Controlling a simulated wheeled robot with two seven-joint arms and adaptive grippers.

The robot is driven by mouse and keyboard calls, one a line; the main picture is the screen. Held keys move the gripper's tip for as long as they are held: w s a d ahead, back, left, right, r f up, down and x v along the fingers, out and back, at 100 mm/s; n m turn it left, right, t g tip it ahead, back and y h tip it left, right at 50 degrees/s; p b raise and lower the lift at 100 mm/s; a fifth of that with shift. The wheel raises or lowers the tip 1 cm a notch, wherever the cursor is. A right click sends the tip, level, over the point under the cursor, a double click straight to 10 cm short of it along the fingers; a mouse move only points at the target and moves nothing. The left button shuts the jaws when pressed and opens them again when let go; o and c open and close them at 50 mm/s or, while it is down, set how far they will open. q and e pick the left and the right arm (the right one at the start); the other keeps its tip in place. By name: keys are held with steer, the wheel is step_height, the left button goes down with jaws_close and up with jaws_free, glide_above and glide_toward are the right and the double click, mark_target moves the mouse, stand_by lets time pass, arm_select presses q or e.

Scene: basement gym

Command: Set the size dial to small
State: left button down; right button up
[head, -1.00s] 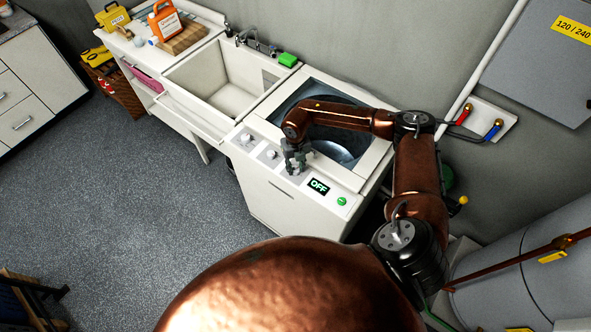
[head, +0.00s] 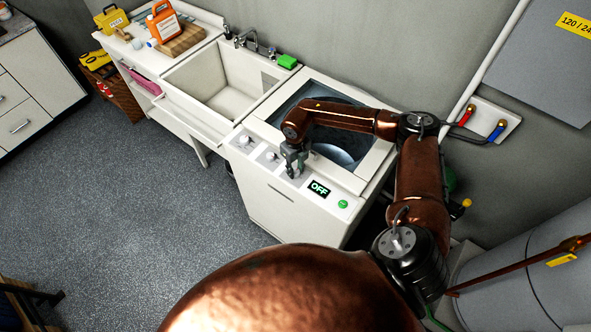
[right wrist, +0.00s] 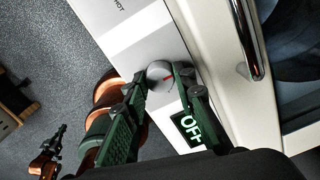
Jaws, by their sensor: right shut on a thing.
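The washer's front panel has a row of dials. The left dial (head: 246,139) and middle dial (head: 272,156) are uncovered in the head view. My right gripper (head: 294,171) is over the third dial, beside the OFF display, and mostly hides it there. In the right wrist view this round grey dial (right wrist: 159,72) with a red mark sits between the fingertips of my right gripper (right wrist: 162,80), which is shut on it. I cannot read its size label. A small copper and dark part, perhaps my left arm, shows at the lower left of the right wrist view; its jaws are unclear.
The OFF display (head: 318,188) and a green button (head: 342,204) are right of the gripper. The washer's lid (head: 345,150) is behind it under my arm. A sink (head: 215,85) stands to the left. The floor in front is clear.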

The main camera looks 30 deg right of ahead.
mark_target(296, 171)
steer(key=o, duration=1.2)
steer(key=shift+c, duration=0.2)
step_height(296, 171, up, 12)
